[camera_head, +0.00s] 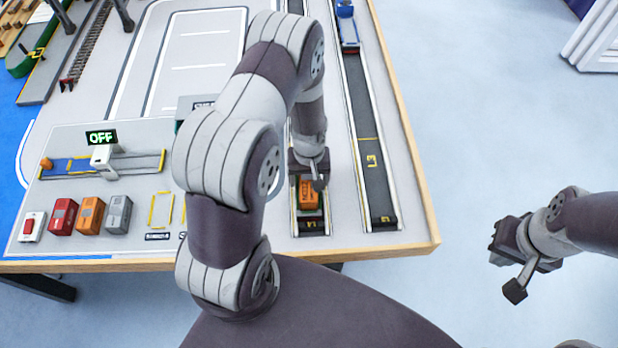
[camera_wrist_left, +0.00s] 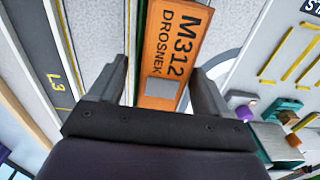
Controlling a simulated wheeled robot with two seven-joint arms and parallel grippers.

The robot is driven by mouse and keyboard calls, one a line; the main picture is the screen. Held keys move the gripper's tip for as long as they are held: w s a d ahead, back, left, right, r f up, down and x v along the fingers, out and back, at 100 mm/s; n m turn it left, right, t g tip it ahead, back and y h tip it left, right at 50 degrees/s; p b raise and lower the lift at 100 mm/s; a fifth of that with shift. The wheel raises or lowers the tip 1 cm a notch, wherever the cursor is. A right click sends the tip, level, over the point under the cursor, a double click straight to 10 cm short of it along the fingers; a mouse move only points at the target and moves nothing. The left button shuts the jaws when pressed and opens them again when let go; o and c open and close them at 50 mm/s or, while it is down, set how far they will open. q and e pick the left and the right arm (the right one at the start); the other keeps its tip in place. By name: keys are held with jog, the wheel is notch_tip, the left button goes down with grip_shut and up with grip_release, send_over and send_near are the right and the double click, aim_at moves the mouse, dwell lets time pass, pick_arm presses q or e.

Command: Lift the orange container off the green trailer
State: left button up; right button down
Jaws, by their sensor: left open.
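The orange container (camera_head: 307,194), lettered "M312 DROSNEK" in the left wrist view (camera_wrist_left: 172,50), lies in the lane marked L1 near the table's front edge. My left gripper (camera_head: 312,172) is over it, pointing down. In the left wrist view my left gripper (camera_wrist_left: 160,72) is open, one finger on each side of the container's near end. I cannot tell whether the fingers touch it. My right gripper (camera_head: 520,245) hangs off the table at the right, apart from everything.
Lane L3 (camera_head: 372,180) runs right of the container, with a blue vehicle (camera_head: 346,25) at its far end. A control panel (camera_head: 150,135) with an "OFF" display and red, orange and grey blocks lies left. A teal object (camera_wrist_left: 275,145) shows right of the container.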

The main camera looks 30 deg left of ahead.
pick_arm(q)
jog(key=shift+w+a+f, duration=0.15)
jog(key=shift+a, duration=0.1)
jog(key=shift+c, duration=0.6)
jog(key=c, duration=1)
jog(key=shift+d, duration=0.1)
